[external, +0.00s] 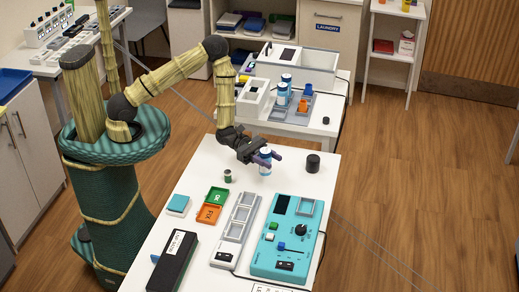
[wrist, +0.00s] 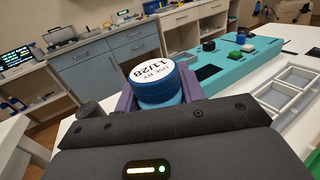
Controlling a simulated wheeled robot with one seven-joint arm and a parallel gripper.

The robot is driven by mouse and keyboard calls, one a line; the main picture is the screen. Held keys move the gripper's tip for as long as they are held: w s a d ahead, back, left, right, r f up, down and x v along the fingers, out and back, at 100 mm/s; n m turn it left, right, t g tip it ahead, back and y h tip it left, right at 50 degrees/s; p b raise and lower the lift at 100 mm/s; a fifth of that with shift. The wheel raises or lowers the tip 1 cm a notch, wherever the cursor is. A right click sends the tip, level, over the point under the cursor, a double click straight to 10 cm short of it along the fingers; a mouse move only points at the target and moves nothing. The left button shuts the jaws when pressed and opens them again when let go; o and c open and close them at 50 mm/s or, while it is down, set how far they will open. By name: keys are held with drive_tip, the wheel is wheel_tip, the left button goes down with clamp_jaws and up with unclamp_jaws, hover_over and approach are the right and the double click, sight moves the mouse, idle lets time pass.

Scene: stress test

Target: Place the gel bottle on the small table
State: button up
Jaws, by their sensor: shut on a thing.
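The lid's label reads "USE BY 11/28". In the external view the bottle (external: 265,167) is upright over the far part of the front white table (external: 308,187); I cannot tell whether its base touches the top. My gripper is shut on it. More blue-and-white bottles (external: 286,80) stand on a second white table (external: 325,131) behind. Which table is the small table is not marked; a narrow white stand (external: 399,57) is at the back right.
A teal device (external: 283,262), a grey tray (external: 233,238), green and orange labelled trays (external: 209,214), and a black box (external: 173,262) crowd the table's near part. Floor at right is clear.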

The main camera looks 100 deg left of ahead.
sight(270, 171)
drive_tip(key=shift+f, duration=0.45)
drive_tip(key=shift+f, duration=0.1)
drive_tip(key=shift+f, duration=2)
drive_tip(key=shift+f, duration=0.1)
drive_tip(key=o, duration=1)
drive_tip(key=shift+o, duration=0.2)
drive_tip(key=shift+s, duration=0.1)
drive_tip(key=b+v, duration=0.1)
drive_tip(key=v, duration=1.1)
drive_tip(key=shift+b, duration=0.35)
